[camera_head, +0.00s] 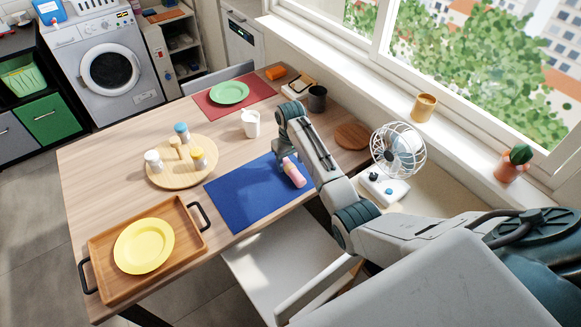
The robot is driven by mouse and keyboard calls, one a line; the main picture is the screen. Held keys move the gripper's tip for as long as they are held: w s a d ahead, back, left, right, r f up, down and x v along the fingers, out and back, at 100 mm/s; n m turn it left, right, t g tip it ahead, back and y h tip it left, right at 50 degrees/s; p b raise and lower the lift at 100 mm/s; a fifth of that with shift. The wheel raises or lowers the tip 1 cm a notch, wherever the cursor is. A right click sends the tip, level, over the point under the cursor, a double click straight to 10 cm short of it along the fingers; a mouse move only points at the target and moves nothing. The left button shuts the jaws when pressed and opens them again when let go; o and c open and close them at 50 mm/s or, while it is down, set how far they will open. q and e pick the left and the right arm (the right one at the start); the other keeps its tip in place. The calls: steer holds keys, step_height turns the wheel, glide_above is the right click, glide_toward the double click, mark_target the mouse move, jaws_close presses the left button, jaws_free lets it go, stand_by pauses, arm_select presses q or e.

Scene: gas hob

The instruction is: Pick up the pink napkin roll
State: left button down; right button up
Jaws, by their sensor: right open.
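The pink napkin roll (295,174) lies on the blue placemat (238,200), near the mat's right edge. It looks pink with a paler end. My right arm reaches in from the lower right, and its wrist bends down over the mat. My right gripper (285,158) is open, just behind the far end of the roll and very close to it. The arm hides part of the gripper, so I cannot tell whether the fingers touch the roll. My left gripper is not in view.
A wooden tray (100,241) with a yellow plate (144,246) and a round board (156,178) with shakers stand to the left. A white cup (251,124) stands behind the mat. A white fan (397,152) stands right of my arm. A chair (268,262) is in front.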

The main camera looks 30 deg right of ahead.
steer(key=shift+f, duration=1.3)
steer(key=c, duration=1.1)
steer(key=shift+o, duration=0.2)
steer(key=shift+r, duration=0.1)
